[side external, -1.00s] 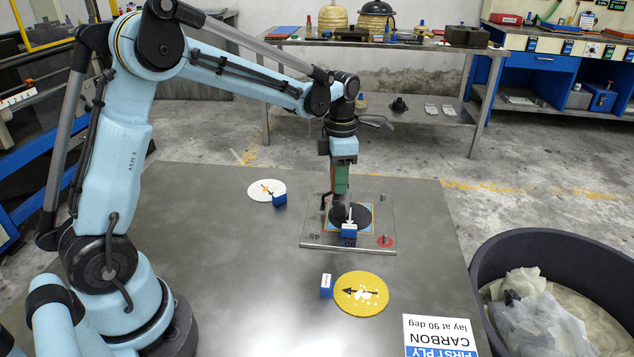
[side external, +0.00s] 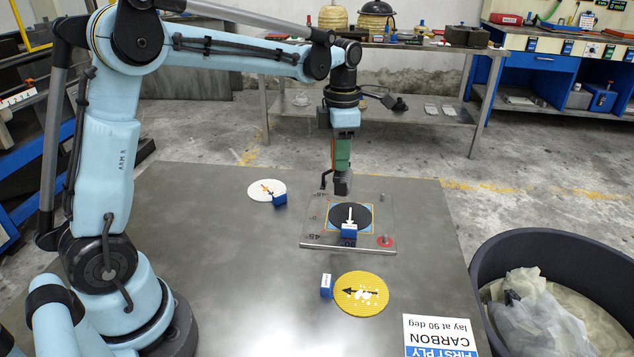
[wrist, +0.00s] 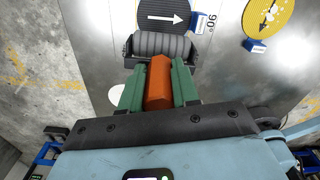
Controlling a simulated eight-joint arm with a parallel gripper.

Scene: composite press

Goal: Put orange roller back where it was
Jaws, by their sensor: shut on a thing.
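My gripper (side external: 341,168) has green fingers and points down above the far side of a clear plate. In the wrist view its fingers (wrist: 159,66) are shut on the orange handle of the orange roller (wrist: 158,88). The roller's grey ribbed drum (wrist: 163,46) sticks out past the fingertips. In the side view the drum (side external: 342,186) hangs below the gripper, apparently above the plate; the handle is mostly hidden by the fingers. The black disc (side external: 343,215) with a white arrow lies on the clear plate (side external: 318,236). The roller's former resting place cannot be made out.
A white disc (side external: 258,192) with a blue block (side external: 279,199) lies left of the plate. A yellow disc (side external: 373,280) with a black arrow and a blue block (side external: 327,286) lie in front. A dark bin (side external: 490,272) stands at the right. The table's left front is clear.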

